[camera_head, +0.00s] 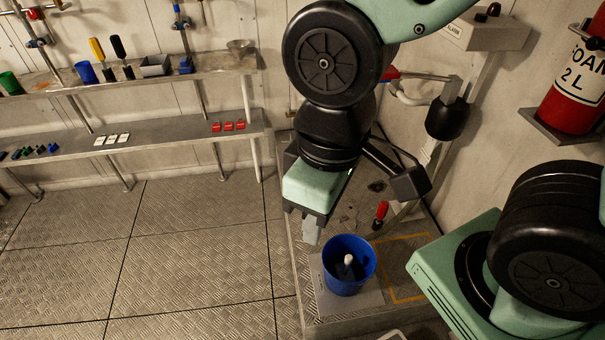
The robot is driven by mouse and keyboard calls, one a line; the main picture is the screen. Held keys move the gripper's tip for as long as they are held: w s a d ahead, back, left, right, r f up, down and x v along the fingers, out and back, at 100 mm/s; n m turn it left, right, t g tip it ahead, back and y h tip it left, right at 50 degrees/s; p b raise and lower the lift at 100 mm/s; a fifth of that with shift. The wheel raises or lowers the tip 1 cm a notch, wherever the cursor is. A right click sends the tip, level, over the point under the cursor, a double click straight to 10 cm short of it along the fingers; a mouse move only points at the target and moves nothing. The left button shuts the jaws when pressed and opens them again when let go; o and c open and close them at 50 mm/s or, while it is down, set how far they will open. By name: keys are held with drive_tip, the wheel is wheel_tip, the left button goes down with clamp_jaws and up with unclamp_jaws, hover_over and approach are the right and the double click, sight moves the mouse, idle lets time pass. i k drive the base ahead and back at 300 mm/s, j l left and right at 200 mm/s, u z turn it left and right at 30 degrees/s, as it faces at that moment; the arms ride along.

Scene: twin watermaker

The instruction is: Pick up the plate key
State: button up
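A small tool with a red handle and dark lower end (381,211) stands or leans on the bench, right of my gripper; it may be the plate key, but I cannot tell for sure. My gripper (311,232) hangs from the arm with its pale fingertips pointing down, left of and above a blue bucket (336,287). The fingers overlap in this view, so their opening is hidden. I see nothing held. The bucket stands on a grey plate and holds a dark thing with a white top (348,260).
The metal bench (306,318) has a yellow outlined square (405,290) right of the bucket. A black cup-like fitting (446,119) and a red extinguisher (574,95) are on the right wall. Shelves (180,132) with small items line the left wall. The left floor is clear.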

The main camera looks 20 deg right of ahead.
sight(383, 207)
drive_tip(key=j+z, duration=0.45)
drive_tip(key=j, duration=0.35)
drive_tip(key=j+z, duration=0.5)
drive_tip(key=j, duration=0.35)
drive_tip(key=i+j+z, duration=0.2)
drive_tip(key=j+z, duration=0.15)
drive_tip(key=i+j+z, duration=0.15)
drive_tip(key=j+z, duration=0.25)
drive_tip(key=j, duration=0.2)
drive_tip(key=i+j+z, duration=0.1)
drive_tip(key=j+z, duration=0.25)
drive_tip(key=j, duration=0.15)
drive_tip(key=j+z, duration=0.4)
drive_tip(key=j, duration=0.15)
drive_tip(key=i+j+z, duration=0.2)
drive_tip(key=j+z, duration=0.2)
drive_tip(key=i+j+z, duration=0.2)
drive_tip(key=j, duration=0.2)
drive_tip(key=k, duration=0.1)
